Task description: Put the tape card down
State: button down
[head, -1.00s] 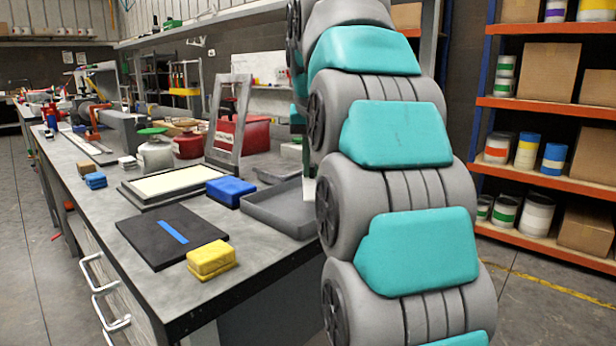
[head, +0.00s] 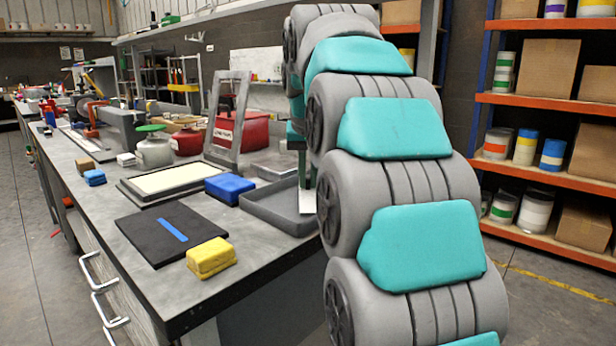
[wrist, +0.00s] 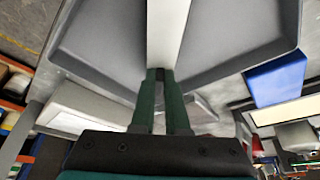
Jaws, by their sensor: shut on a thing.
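The tape card (wrist: 168,30) is a pale, whitish strip in the wrist view. My gripper (wrist: 166,75) has its green fingers shut on one end of it. The card extends away from the fingertips over the grey tray (wrist: 105,40). In the head view, the green fingers of my gripper (head: 305,178) and a sliver of the card (head: 306,200) show at the right part of the grey tray (head: 262,212), beside my arm. My arm hides the rest of the card. I cannot tell whether the card touches the tray floor.
A blue block (head: 229,188) stands left of the tray. A black board (head: 150,236) with a blue strip (head: 173,230) and a yellow block (head: 211,258) lie towards the bench's front. A framed pale screen (head: 170,182) lies behind. Bare bench (head: 255,265) shows right of the yellow block.

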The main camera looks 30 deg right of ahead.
aim_at(309, 197)
jog(key=shift+f, duration=0.2)
jog(key=c, duration=0.9)
grip_release()
jog(key=shift+r, duration=0.1)
jog(key=shift+v, duration=1.45)
jog(key=shift+p+v, duration=0.35)
jog(key=shift+v, duration=2.05)
